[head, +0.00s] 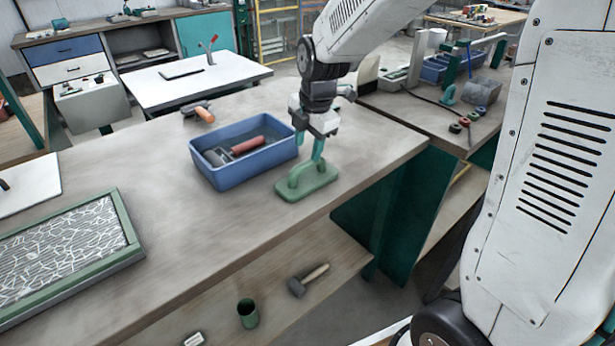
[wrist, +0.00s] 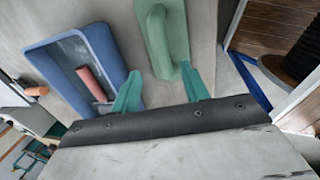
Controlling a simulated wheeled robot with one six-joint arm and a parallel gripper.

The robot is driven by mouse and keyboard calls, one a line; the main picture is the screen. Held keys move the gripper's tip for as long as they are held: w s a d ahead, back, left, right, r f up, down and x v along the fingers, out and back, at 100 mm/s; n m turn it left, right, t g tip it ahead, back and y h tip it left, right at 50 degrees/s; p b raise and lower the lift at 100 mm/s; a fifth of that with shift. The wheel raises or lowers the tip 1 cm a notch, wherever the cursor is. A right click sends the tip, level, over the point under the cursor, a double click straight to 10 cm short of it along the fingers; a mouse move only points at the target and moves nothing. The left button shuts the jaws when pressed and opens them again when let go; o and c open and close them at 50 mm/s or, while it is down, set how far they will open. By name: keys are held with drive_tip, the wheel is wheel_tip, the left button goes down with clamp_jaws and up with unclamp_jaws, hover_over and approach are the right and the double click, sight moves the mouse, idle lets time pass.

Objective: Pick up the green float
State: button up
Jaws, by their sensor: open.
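The green float (head: 307,182) lies flat on the workbench with its handle up, just right of the blue tub. In the wrist view the float (wrist: 167,45) is at the top middle, its handle running lengthwise. My gripper (head: 318,150) is above the float, pointing down. In the wrist view the teal fingers of my gripper (wrist: 162,90) are apart with nothing between them. The float's handle is ahead of the fingers, slightly right of the gap's middle. In the head view one finger covers part of the handle, so I cannot tell whether they touch.
A blue tub (head: 232,178) holding a red-handled tool (head: 246,146) stands close left of the float. A green-framed panel (head: 125,225) lies at the left. The bench's front edge is near the float. A mallet (head: 307,281) and a green cup (head: 248,313) are on the lower shelf.

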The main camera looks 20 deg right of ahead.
sight(304, 163)
drive_tip(key=f, duration=0.4)
drive_tip(key=w+f, duration=0.1)
drive_tip(key=f, duration=0.2)
drive_tip(key=shift+a, duration=0.4)
clamp_jaws()
